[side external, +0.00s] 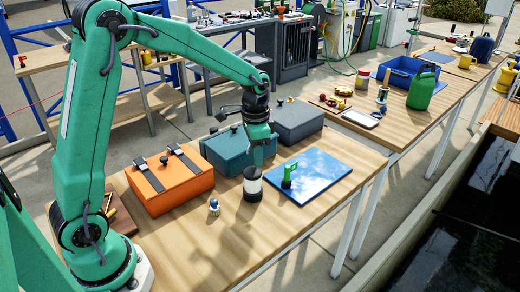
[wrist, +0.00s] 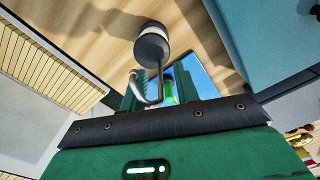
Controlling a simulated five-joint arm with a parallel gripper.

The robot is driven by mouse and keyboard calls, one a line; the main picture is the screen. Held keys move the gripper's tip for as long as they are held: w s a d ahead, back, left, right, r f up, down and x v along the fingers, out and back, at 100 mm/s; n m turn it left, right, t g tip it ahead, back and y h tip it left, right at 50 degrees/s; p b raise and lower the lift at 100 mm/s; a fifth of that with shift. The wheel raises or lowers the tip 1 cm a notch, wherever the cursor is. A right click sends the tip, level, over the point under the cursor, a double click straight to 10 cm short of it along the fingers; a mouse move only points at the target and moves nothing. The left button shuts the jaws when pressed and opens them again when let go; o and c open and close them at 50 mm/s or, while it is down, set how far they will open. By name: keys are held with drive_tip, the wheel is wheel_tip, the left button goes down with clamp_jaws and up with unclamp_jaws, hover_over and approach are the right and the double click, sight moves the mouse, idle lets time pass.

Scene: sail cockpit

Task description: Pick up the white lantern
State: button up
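The white lantern (side external: 252,184) has a pale body between a black top and a black base. It stands upright on the wooden table in the side view, just below my gripper (side external: 262,160). In the wrist view the lantern (wrist: 152,45) is near the top centre, with its grey wire handle (wrist: 156,84) reaching down toward my fingers. My gripper also shows in the wrist view (wrist: 160,88); its green fingers are apart, with the handle end near the left finger. I cannot tell whether they touch. The lantern's far side is hidden.
An orange case (side external: 168,182), a teal case (side external: 224,152) and a grey case (side external: 298,121) stand behind. A blue board (side external: 318,172) with a green item (side external: 288,175) lies to the right. A small blue-and-white object (side external: 214,206) is left of the lantern. The front table area is clear.

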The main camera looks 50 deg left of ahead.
clamp_jaws()
idle(1.3)
